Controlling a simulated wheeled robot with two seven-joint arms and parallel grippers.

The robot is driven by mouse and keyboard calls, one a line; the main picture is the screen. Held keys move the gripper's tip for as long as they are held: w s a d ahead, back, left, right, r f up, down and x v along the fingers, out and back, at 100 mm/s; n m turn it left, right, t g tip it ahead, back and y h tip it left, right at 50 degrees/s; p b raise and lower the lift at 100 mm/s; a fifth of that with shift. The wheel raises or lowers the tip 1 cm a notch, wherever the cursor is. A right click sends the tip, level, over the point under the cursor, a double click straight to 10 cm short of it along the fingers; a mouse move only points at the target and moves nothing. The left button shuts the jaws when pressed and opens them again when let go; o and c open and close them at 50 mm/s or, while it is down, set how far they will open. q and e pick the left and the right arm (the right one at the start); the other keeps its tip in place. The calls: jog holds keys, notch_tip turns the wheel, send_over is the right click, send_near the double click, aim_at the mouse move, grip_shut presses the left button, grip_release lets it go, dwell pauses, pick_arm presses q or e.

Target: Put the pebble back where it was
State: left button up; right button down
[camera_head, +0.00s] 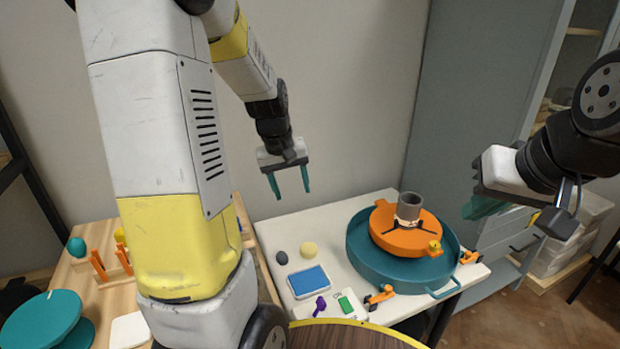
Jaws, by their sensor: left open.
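A dark grey oval thing that looks like the pebble (282,258) lies on the white table (335,227), near its left edge. A pale yellow round thing (309,250) lies just to its right, apart from it. My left gripper (291,193) hangs above the back of the white table with its teal fingers pointing down. Its fingers are apart with nothing between them, and it is well clear of the pebble. My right gripper (482,208) is in the air at the right, seen from the side; its teal fingers overlap, so its opening is unclear.
A teal round tray (365,262) with an orange turntable (385,238) and grey cup (409,205) fills the table's right. A blue-topped pad (309,281), purple tool (319,306) and green item (346,303) lie in front. A wooden table (90,285) stands left.

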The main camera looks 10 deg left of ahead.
pick_arm(q)
jog(key=s+d+r+m+t, duration=0.1)
jog(key=s+d+r+m, duration=0.1)
jog(key=s+r, duration=0.4)
jog(key=s+d+r+m+t+h, duration=0.1)
jog(key=s+d+r, duration=0.4)
jog(key=s, duration=0.8)
notch_tip(320, 180, up, 3)
jog(key=shift+f+m+t, duration=0.2)
jog(key=shift+m+t, duration=0.6)
jog(key=shift+m, duration=0.3)
